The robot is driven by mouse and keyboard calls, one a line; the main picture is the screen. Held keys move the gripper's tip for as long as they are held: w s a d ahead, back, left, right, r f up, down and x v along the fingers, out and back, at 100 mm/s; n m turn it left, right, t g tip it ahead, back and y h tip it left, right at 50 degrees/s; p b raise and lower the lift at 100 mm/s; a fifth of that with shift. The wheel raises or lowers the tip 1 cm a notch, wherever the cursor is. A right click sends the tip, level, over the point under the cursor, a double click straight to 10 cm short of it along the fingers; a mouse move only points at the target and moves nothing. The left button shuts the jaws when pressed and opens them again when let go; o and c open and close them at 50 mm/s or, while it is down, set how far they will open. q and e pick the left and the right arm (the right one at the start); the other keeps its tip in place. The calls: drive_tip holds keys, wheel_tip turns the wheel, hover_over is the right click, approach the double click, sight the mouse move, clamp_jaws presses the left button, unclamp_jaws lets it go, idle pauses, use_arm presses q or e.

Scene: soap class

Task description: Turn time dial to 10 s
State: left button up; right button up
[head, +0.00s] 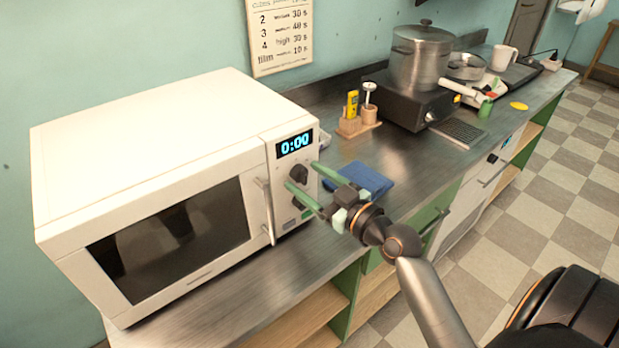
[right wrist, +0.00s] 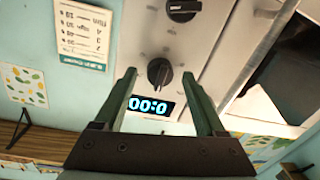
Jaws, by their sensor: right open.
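The white microwave (head: 150,150) stands on the counter at left, its door closed. Its blue display (head: 295,144) reads 0:00 and also shows upside down in the right wrist view (right wrist: 150,106). A black dial (head: 298,174) sits just below the display, and it shows in the right wrist view (right wrist: 159,72) with its pointer mark. A second dial (right wrist: 183,9) is lower on the panel; dial labels are unreadable. My right gripper (head: 303,175) is open, its green fingers pointing at the panel on either side of the upper dial; contact cannot be told. My left gripper is out of view.
A blue cloth (head: 362,180) lies on the counter right of the microwave. The door handle (head: 265,210) stands out beside the panel. A wooden holder (head: 350,128), a steel pot (head: 420,60) on a black burner and a white mug (head: 503,57) stand farther back. A wall chart (head: 280,35) hangs above.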

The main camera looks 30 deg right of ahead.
clamp_jaws()
idle(0.6)
